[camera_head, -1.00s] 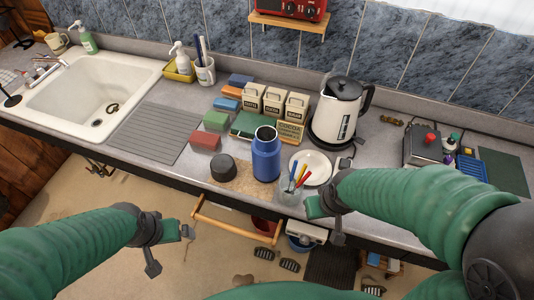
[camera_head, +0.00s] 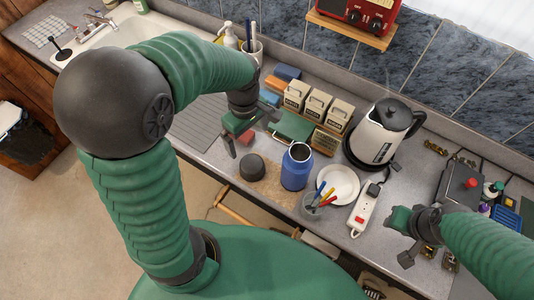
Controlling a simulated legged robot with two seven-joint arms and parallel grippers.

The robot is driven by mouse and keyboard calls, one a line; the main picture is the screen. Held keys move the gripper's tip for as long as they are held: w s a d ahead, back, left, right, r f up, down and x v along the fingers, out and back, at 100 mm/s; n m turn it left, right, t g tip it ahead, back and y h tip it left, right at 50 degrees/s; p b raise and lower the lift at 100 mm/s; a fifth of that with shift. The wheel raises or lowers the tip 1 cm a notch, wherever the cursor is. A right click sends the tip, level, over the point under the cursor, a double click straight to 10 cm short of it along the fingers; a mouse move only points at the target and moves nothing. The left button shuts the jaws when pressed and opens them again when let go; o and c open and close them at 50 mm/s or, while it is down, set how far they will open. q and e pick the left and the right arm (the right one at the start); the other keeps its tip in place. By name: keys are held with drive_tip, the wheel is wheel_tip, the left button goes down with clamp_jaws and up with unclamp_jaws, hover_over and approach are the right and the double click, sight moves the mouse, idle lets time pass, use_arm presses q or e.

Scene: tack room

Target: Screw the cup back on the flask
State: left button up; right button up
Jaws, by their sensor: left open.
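The blue flask (camera_head: 295,168) stands upright on the counter with its top open and a pale rim. The black cup (camera_head: 252,167) sits on a brown mat just left of the flask, apart from it. My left gripper (camera_head: 250,132) is open and empty, above and behind the cup, with its fingers spread. It touches neither the cup nor the flask. My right gripper (camera_head: 400,236) is at the counter's front edge, right of the flask and near the power strip. It holds nothing that I can see, and its finger gap is unclear.
A glass of pens (camera_head: 318,198) and a white plate (camera_head: 340,184) stand close right of the flask. A power strip (camera_head: 363,212) and a kettle (camera_head: 384,133) are further right.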

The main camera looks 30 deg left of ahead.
use_arm(q)
drive_tip(key=s, duration=0.1)
hover_over(251, 163)
wheel_tip(251, 163, down, 6)
drive_tip(key=shift+w+r, duration=0.1)
wheel_tip(251, 163, down, 5)
drive_tip(key=shift+a+r+p, duration=0.1)
drive_tip(key=shift+a+p, duration=0.05)
drive_tip(key=shift+p, duration=0.3)
drive_tip(key=shift+s+f, duration=0.2)
drive_tip(key=shift+f, duration=0.3)
drive_tip(key=shift+w, duration=0.1)
use_arm(e)
drive_tip(key=shift+s+d+r, duration=0.15)
drive_tip(key=shift+s+r, duration=0.25)
drive_tip(key=shift+r, duration=0.05)
use_arm(q)
drive_tip(key=shift+d, duration=0.2)
